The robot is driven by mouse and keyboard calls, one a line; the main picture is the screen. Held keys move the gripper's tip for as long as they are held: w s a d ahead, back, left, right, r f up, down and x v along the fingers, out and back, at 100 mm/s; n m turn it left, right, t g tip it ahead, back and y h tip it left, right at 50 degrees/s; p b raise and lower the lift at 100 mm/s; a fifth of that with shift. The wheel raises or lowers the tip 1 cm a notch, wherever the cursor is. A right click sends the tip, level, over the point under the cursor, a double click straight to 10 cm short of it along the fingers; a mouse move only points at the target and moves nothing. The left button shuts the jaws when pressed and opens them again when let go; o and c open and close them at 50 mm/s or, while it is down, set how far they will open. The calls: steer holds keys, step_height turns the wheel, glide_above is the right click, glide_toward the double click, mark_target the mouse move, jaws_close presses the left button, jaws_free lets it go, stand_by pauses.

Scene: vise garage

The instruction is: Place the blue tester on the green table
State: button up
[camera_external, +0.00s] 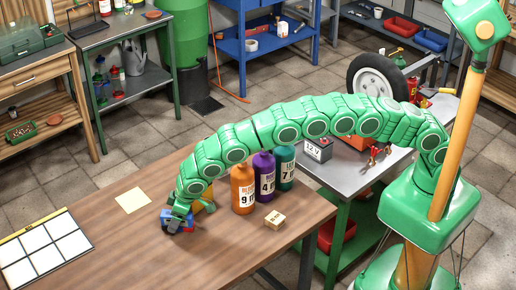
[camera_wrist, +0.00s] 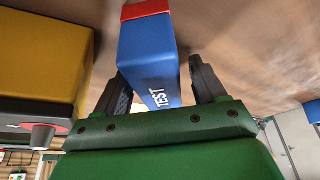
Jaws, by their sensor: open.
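The blue tester (camera_wrist: 150,60), with a red end and the word TEST on its side, lies on the wooden table (camera_external: 110,240). It shows in the external view (camera_external: 168,225), partly hidden by my gripper (camera_external: 178,216). In the wrist view, my gripper (camera_wrist: 158,70) is open, with one finger on either side of the tester. The left finger looks very near it, and I cannot tell whether it touches. A table with green legs and a grey top (camera_external: 345,172) stands to the right of the wooden table.
A yellow object (camera_wrist: 45,60) lies close beside the tester. Orange (camera_external: 243,190), purple (camera_external: 264,175) and green (camera_external: 285,165) bottles and a small wooden block (camera_external: 275,220) stand nearby. The grey top holds a 12 V battery (camera_external: 318,149) and red clamps (camera_external: 376,155).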

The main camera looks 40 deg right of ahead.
steer(key=shift+w+a+f, duration=0.1)
steer(key=shift+a+f, duration=0.05)
steer(key=shift+f, duration=0.2)
steer(key=c, duration=1.3)
steer(key=shift+o, duration=0.2)
steer(key=shift+r, duration=1.7)
steer(key=s+d+r, duration=0.1)
steer(key=r, duration=0.1)
steer(key=s+d+r, duration=0.1)
steer(key=d+r, duration=0.1)
steer(key=s+d+r, duration=0.1)
steer(key=r, duration=0.1)
steer(key=shift+d, duration=0.15)
steer(key=s+d+r, duration=0.3)
steer(key=s+d, duration=0.2)
steer(key=d, duration=0.2)
steer(key=shift+d+r, duration=0.15)
steer(key=shift+r, duration=0.2)
